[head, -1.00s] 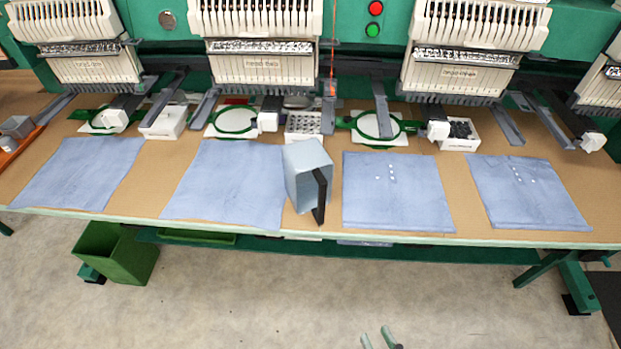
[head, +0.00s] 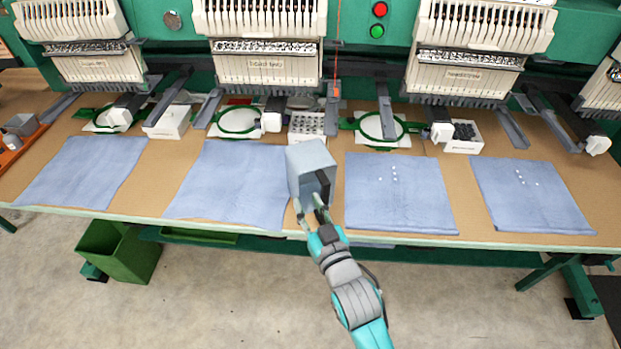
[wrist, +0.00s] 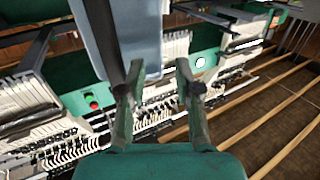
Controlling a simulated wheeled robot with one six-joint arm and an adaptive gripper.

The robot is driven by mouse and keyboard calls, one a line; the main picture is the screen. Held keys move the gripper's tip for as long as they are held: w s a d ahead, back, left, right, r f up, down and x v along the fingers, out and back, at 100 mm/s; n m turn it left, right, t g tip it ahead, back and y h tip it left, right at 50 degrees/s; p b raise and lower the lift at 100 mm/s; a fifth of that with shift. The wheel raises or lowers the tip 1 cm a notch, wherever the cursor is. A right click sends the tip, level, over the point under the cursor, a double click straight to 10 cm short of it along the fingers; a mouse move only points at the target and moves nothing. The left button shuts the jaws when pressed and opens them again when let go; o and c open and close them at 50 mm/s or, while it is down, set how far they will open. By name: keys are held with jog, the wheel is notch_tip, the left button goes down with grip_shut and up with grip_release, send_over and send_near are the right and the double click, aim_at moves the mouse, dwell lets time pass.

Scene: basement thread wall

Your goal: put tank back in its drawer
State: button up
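The tank is most likely the grey-blue box (head: 311,157) with a black upright handle (head: 324,188), standing at the table's front edge between two blue cloths. My gripper (head: 308,206) is just in front of it, low on its near side. In the wrist view, the two fingers (wrist: 157,75) are apart with a clear gap between them. The tank's grey-blue side (wrist: 125,30) shows at the top, and its dark handle runs down to the left finger. I cannot tell whether they touch. I cannot make out the drawer in any view.
Blue cloths (head: 399,195) lie flat on the table (head: 145,203), close to the tank on both sides. Embroidery machines (head: 264,65) with hoops and small white boxes (head: 307,125) stand behind. A green bin (head: 121,250) is on the floor at left. The floor in front is mostly clear.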

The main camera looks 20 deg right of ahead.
aim_at(286, 159)
jog(key=w, duration=0.4)
jog(key=w+a, duration=0.1)
jog(key=w, duration=0.7)
jog(key=shift+w+a+r, duration=0.35)
jog(key=shift+c, duration=0.2)
grip_shut()
